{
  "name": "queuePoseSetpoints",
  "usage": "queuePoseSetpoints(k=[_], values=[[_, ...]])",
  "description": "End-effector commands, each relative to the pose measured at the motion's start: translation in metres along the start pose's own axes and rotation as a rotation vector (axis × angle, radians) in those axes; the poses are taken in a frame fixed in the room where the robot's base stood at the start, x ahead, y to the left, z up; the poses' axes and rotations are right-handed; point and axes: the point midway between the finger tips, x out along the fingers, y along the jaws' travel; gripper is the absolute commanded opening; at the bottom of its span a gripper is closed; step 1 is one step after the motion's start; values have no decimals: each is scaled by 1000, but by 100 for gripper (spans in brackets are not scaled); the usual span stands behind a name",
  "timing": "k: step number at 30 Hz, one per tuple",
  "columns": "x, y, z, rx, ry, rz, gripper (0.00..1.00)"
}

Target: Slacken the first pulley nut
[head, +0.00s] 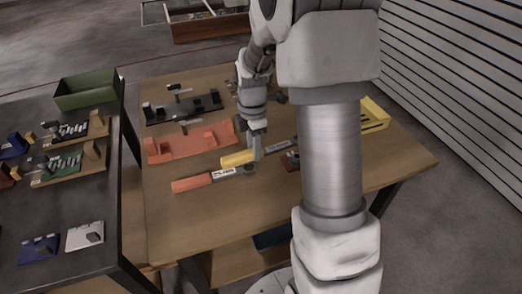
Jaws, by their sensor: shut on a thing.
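My gripper (256,152) points down over the wooden table, left of my large arm link. It is shut on a yellow-handled tool (237,159), close to the right end of the handle. A grey labelled part (281,145) lies in line with it to the right; I cannot tell whether it belongs to the same tool. Whether the tool touches the table is unclear. An orange-handled tool (192,183) with a white label lies in front, apart from my gripper. I cannot make out a pulley nut; my arm hides part of the table.
An orange fixture (185,152) and a black fixture (179,112) stand left of my gripper on the table (230,220). A yellow tray (375,113) is at the right. A dark side table (55,215) at left bears several parts and a green bin (88,94). The table's front is clear.

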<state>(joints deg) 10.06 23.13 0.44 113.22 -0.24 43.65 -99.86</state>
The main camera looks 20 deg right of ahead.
Motion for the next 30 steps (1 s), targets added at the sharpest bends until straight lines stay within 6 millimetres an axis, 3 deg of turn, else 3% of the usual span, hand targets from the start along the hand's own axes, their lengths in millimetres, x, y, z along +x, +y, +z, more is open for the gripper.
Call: queuePoseSetpoints(k=[15, 30], values=[[1, 3, -1, -6, 1, 1, 0], [49, 2, -1, -6, 0, 0, 0]])
